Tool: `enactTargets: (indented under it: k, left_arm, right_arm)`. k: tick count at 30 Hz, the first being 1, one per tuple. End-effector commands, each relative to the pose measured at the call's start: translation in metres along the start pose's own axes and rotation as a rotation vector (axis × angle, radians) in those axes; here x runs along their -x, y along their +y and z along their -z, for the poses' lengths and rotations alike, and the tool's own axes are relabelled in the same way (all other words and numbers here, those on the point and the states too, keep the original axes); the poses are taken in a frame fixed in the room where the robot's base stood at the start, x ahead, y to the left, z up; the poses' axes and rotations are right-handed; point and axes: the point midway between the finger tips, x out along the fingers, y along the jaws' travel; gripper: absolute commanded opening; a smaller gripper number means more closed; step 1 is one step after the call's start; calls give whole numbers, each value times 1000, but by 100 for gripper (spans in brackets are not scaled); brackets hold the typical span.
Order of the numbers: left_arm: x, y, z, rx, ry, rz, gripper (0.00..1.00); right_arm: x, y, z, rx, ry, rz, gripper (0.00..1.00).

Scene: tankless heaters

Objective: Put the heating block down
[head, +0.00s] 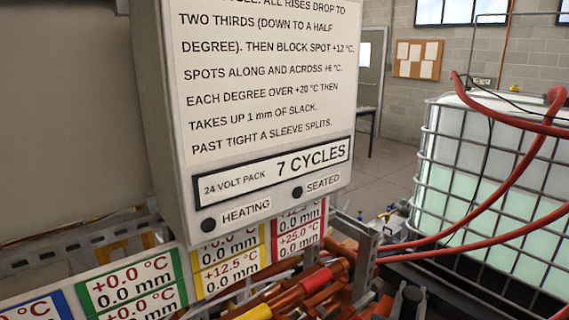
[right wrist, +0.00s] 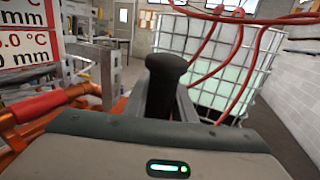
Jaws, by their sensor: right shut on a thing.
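My right gripper (right wrist: 172,105) is shut on a black round-topped handle (right wrist: 166,70), which stands up between its fingers in the right wrist view. I take this handle to be part of the heating block; the rest of the block is hidden behind the gripper body. In the head view the black handle (head: 411,294) shows small at the bottom edge, right of the orange pipes. I cannot tell whether anything supports the block from below. My left gripper is not in view.
A grey sign box (head: 250,196) reads "7 CYCLES", with dark HEATING and SEATED lamps. Coloured temperature cards (head: 130,285) hang below it. Orange pipes (head: 305,290) crowd the bottom middle. A caged white tank (head: 490,170) with red hoses (head: 500,195) stands at right. Open floor lies behind.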

Motion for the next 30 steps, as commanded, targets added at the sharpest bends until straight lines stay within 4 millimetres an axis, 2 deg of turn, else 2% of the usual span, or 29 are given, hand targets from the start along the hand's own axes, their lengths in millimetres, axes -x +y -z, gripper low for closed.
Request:
enactTargets:
  k: [9, 15, 20, 30]
  left_arm:
    - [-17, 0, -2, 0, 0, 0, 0]
    - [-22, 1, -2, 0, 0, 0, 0]
    - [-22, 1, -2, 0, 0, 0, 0]
    - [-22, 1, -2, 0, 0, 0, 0]
  right_arm:
    - [44, 29, 20, -1, -1, -334, 0]
    - [69, 40, 28, -7, 18, -468, 0]
    - [77, 43, 31, -10, 26, -506, 0]
    - [77, 43, 31, -11, 27, -508, 0]
